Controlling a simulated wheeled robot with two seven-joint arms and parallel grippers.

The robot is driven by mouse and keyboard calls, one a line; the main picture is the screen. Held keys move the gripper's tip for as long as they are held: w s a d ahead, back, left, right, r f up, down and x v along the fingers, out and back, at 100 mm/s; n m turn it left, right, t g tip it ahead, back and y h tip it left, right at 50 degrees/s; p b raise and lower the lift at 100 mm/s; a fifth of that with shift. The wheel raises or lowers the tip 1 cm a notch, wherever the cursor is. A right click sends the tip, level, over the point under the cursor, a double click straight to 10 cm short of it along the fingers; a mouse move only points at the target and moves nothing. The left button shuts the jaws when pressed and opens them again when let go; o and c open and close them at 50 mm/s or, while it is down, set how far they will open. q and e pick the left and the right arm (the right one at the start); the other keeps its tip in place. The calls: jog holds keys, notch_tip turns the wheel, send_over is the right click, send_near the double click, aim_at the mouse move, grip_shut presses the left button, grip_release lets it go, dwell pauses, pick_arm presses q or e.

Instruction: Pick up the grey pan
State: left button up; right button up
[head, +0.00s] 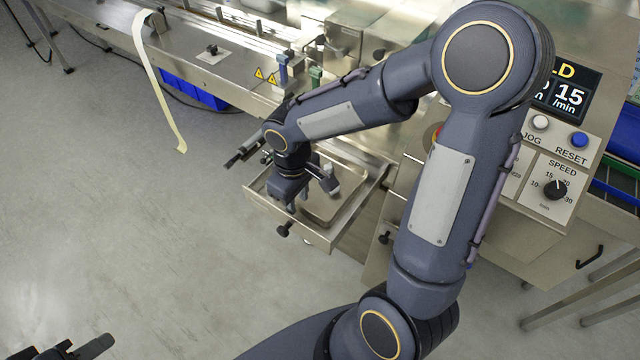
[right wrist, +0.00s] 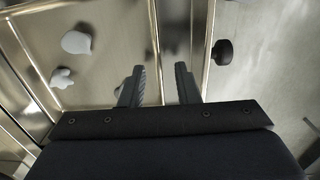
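The grey pan (head: 322,213) is a shallow metal tray lying inside an open metal drawer (head: 352,222) in the head view. In the right wrist view its inside (right wrist: 105,60) fills the left part, with pale scraps (right wrist: 76,42) in it. My right gripper (head: 291,207) points down over the pan's near left side. In the right wrist view its fingers (right wrist: 159,70) stand apart, with what looks like the pan's rim between them. I cannot tell whether they touch it. My left gripper (head: 76,350) is open and empty at the bottom left, partly cut off.
The control panel (head: 553,170) stands at the right, partly behind my right arm. The floor (head: 110,190) at left is clear.

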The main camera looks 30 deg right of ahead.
jog(key=shift+f, duration=0.45)
jog(key=shift+c, duration=0.3)
grip_shut()
jog(key=shift+r, duration=0.15)
